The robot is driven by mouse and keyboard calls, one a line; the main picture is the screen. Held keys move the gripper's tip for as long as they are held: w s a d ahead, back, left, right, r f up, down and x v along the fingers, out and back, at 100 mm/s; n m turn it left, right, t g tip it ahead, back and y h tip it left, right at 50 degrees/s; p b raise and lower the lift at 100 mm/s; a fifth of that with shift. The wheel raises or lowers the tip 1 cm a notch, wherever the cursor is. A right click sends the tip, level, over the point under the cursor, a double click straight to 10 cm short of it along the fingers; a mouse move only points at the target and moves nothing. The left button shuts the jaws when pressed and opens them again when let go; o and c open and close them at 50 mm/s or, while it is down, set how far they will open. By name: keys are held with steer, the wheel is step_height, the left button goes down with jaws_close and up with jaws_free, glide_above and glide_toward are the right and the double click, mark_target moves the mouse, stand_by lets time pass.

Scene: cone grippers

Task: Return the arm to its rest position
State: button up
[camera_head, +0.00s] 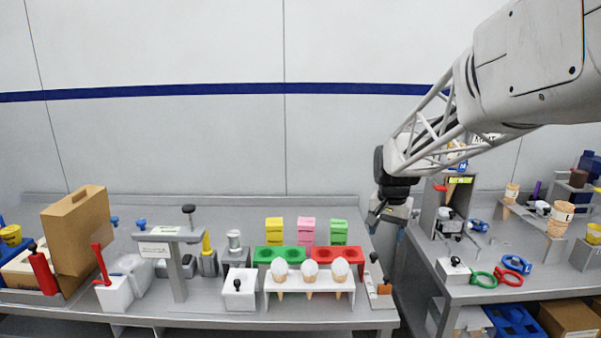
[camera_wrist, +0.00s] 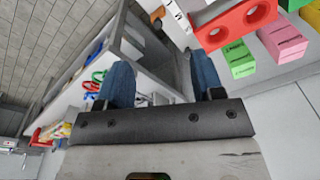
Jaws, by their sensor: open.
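My gripper (camera_head: 387,226) hangs at the end of my arm, which reaches in from the upper right in the head view. It is over the gap between the two tables, pointing down. In the wrist view my gripper (camera_wrist: 162,82) shows two blue fingers spread apart with nothing between them. Three white-topped cones (camera_head: 310,271) stand upright in a white rack (camera_head: 338,289) on the left table, left of my gripper and apart from it.
The right table (camera_head: 462,290) holds a machine (camera_head: 457,205), coloured rings (camera_head: 509,277) and wrapped cones (camera_head: 559,218). A brown box (camera_head: 76,230) stands far left.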

steer(key=s+a+n+t, duration=0.1)
steer(key=s+a+n, duration=0.2)
steer(key=s, duration=3.2)
steer(key=shift+s+r+n+t, duration=0.2)
steer(key=shift+n+t, duration=0.1)
steer(key=shift+n, duration=0.9)
steer(key=shift+a, duration=0.1)
steer(key=o, duration=0.6)
steer(key=shift+w+r, duration=0.1)
steer(key=shift+w, duration=0.05)
